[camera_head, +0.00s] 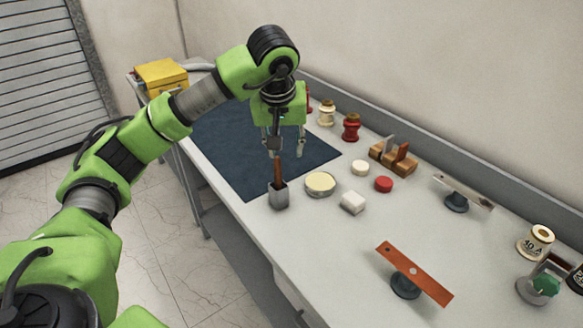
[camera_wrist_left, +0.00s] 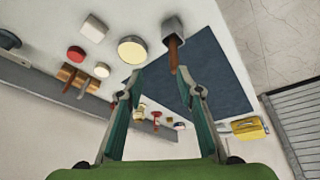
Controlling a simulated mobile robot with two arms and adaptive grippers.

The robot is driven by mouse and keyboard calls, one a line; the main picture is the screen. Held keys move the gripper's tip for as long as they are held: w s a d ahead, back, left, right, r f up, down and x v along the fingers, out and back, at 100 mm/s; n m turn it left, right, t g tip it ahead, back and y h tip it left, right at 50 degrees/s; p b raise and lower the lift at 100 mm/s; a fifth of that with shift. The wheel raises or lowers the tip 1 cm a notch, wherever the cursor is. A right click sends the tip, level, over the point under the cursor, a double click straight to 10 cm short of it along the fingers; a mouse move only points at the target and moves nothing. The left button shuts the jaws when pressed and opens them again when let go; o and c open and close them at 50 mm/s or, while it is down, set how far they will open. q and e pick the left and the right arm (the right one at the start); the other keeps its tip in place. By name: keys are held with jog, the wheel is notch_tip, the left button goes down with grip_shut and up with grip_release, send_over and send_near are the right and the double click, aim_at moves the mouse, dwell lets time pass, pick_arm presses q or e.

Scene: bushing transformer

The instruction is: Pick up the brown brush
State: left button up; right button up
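The brown brush (camera_head: 278,171) stands upright in a small grey metal cup (camera_head: 279,198) near the table's front edge, with its brown handle up. The cup hides the brush's lower end. My left gripper (camera_head: 286,148) is above the cup, pointing down, with its fingers apart and nothing held. In the left wrist view the brush handle (camera_wrist_left: 173,55) reaches from the cup (camera_wrist_left: 174,28) toward the right-hand fingertip of the open gripper (camera_wrist_left: 159,77). I cannot tell whether they touch. My right gripper is not in view.
A cream round tin (camera_head: 320,184), a white block (camera_head: 353,203) and a red disc (camera_head: 384,184) lie right of the cup. A dark blue mat (camera_head: 235,158) lies left. An orange plate on a stand (camera_head: 414,272) is at the front right. The wall bounds the back.

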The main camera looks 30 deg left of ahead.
aim_at(277, 164)
pick_arm(q)
jog(key=shift+y, duration=0.4)
jog(key=a+f, duration=0.1)
jog(key=f, duration=0.1)
jog(key=w+a+f+p, duration=0.1)
jog(key=f, duration=0.1)
jog(key=w+a+f+p, duration=0.1)
jog(key=f, duration=0.1)
jog(key=shift+a, duration=0.3)
jog(key=shift+w+f, duration=0.2)
jog(key=shift+f, duration=0.1)
jog(key=shift+w+a+f+p, duration=0.1)
jog(key=shift+a+f+p, duration=0.05)
jog(key=shift+f+p, duration=0.35)
jog(key=p+x, duration=0.1)
jog(key=x, duration=0.2)
jog(key=shift+a+f+p, duration=0.1)
jog(key=shift+f+p, duration=0.05)
jog(key=shift+p, duration=0.2)
jog(key=shift+w+a+f, duration=0.1)
jog(key=shift+w+f, duration=0.05)
jog(key=shift+f, duration=0.15)
grip_shut()
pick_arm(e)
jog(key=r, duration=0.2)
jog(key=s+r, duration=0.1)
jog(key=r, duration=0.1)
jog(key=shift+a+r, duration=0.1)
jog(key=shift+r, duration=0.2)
